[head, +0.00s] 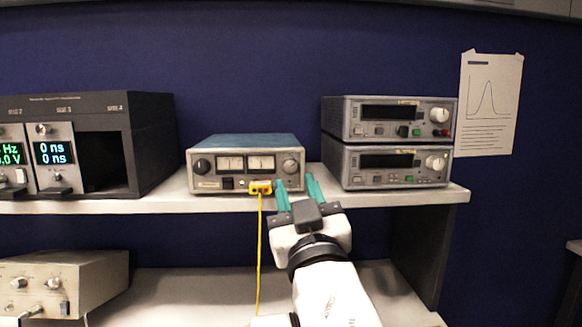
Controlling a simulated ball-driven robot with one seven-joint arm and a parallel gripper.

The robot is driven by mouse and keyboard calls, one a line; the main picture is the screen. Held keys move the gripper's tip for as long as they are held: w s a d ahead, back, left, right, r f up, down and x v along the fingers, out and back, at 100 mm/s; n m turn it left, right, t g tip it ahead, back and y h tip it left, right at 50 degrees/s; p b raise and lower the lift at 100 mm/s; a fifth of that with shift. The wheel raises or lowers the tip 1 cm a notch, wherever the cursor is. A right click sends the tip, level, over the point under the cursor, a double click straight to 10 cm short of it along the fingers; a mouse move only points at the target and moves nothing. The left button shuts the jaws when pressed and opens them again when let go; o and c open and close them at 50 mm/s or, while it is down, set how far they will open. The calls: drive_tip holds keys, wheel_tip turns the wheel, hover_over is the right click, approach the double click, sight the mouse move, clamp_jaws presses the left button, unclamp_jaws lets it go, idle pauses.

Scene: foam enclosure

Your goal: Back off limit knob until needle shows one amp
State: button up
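The blue-topped power supply (245,165) stands on the shelf, with two small needle meters side by side on its front. The left meter (231,164) and right meter (262,163) are too small for me to read the needles. One dark knob (202,166) is at the left end of its front, another knob (290,166) at the right end. I cannot tell from labels which is the limit knob. My gripper (297,183) has teal fingers spread apart, empty, in front of the supply's lower right corner, just below and right of the right knob. It appears apart from the knob.
A yellow cable (260,245) hangs from a yellow plug (260,187) at the supply's front, left of my gripper. Two stacked grey instruments (388,168) stand close on the right. A dark module rack (150,140) is on the left. The shelf edge (130,206) runs below.

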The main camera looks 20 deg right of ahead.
sight(290, 167)
drive_tip(key=shift+p+x, duration=0.35)
drive_tip(key=shift+x, duration=1.95)
clamp_jaws()
